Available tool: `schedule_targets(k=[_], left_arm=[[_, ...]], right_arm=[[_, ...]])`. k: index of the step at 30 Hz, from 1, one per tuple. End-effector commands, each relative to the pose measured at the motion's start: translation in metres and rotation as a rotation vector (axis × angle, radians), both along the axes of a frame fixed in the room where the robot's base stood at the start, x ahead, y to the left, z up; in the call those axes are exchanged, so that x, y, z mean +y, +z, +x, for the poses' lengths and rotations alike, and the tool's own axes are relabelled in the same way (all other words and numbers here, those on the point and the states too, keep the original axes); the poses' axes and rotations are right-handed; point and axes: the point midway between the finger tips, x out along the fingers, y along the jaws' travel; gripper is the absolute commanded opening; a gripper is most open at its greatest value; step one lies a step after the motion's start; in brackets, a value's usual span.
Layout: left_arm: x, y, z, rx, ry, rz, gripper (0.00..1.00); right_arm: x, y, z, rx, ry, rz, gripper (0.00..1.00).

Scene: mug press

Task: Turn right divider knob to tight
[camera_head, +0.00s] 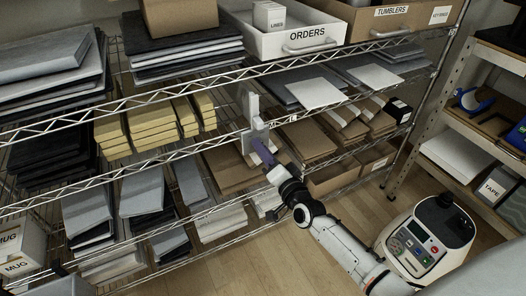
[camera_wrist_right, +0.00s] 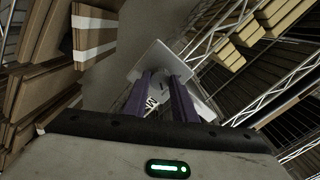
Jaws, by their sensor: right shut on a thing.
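The right divider (camera_head: 250,110) is a light grey upright piece on the wire shelf's front edge, between yellow stacks and brown cartons. My right gripper (camera_head: 262,150) reaches up to its lower part, with purple fingers closed there. In the right wrist view the two purple fingers (camera_wrist_right: 167,95) are shut on the knob (camera_wrist_right: 160,83), a small grey piece between their tips. The divider's pale plate (camera_wrist_right: 150,58) shows behind it. The knob is mostly hidden by the fingers, and its turn angle cannot be told. My left gripper is not in view.
Wire shelves hold yellow stacks (camera_head: 155,125), flat grey and black stacks, and brown cartons (camera_head: 335,177). A side rack at right holds a TAPE box (camera_head: 493,190). The wooden floor (camera_head: 230,268) is open below.

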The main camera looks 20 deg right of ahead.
Motion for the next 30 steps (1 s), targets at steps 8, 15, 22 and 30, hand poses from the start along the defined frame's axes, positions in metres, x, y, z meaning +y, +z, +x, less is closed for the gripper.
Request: schedule_targets(k=[8, 15, 22, 30], left_arm=[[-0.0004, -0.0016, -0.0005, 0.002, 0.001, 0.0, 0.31], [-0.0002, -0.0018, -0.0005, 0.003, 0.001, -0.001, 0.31], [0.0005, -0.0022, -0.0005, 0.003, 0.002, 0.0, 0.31], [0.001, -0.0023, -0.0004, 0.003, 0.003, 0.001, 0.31]], right_arm=[[-0.0001, -0.0012, -0.0006, 0.004, 0.0, 0.041, 0.02], [0.0, -0.0012, -0.0006, 0.004, 0.0, 0.043, 0.02], [0.0, -0.0011, -0.0005, 0.004, 0.0, 0.042, 0.43], [0.0001, -0.0004, -0.0006, 0.003, 0.0, 0.041, 0.43]])
